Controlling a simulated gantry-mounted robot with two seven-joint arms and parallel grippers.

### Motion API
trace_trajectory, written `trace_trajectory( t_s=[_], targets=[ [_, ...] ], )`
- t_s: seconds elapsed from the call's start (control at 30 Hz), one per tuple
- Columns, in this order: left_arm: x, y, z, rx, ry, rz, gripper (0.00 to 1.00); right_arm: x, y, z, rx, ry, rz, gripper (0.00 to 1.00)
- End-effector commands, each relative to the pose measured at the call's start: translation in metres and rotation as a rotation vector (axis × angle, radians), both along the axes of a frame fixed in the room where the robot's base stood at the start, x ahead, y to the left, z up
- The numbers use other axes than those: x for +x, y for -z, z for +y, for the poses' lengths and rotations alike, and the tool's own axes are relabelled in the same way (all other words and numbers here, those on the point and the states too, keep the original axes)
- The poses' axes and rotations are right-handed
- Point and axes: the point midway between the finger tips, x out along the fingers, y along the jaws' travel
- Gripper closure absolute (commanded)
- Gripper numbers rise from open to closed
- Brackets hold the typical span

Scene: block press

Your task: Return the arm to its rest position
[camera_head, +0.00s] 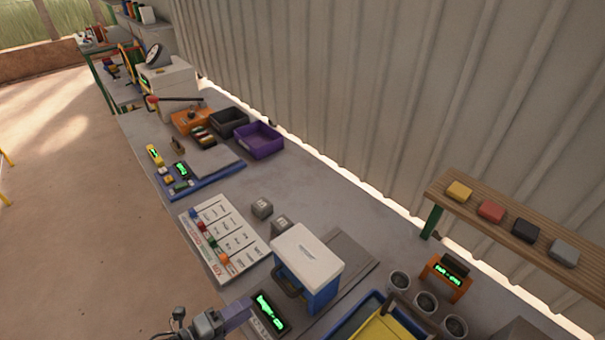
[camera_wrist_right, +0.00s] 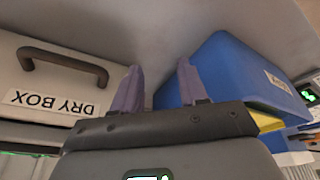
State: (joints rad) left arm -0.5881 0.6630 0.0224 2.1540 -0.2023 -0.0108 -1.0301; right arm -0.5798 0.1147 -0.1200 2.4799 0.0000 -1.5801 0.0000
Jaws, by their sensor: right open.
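My left gripper (camera_head: 238,313) shows at the bottom edge of the head view, grey with a purple finger. It is beside a dark panel with a green display (camera_head: 268,312), and I cannot tell whether its jaws are apart. My right gripper (camera_wrist_right: 158,82) shows in the right wrist view with two purple fingers spread apart and nothing between them. A pale box labelled DRY BOX (camera_wrist_right: 45,85), upside down in the picture, is left of its fingers. A blue bin (camera_wrist_right: 225,65) is right of them. My right gripper is not visible in the head view.
A purple bin (camera_head: 260,137), two grey cubes and a white labelled board (camera_head: 236,254) lie farther along. A wooden shelf (camera_head: 478,205) with several blocks is at right, above several cups.

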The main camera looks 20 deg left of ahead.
Motion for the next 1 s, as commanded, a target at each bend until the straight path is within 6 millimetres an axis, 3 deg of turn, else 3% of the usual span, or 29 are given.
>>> trace_trajectory(
  t_s=[0.27,0.53,0.7,1.0],
  targets=[
    [-0.003,-0.015,-0.034,-0.164,-0.091,0.007,0.61,0.0,0.0,-0.001,-0.006,-0.004,0.0,0.57],
    [-0.015,0.0,-0.049,-0.497,-0.493,0.449,0.61,0.0,0.0,-0.003,-0.011,-0.007,-0.001,0.57],
    [-0.049,0.019,-0.05,-0.697,-0.789,0.78,0.61,0.0,0.0,-0.002,-0.009,-0.006,0.0,0.57],
    [-0.123,0.047,-0.037,-0.842,-1.291,1.16,0.61,0.0,0.0,-0.001,-0.004,-0.003,0.0,0.57]
  ],
)
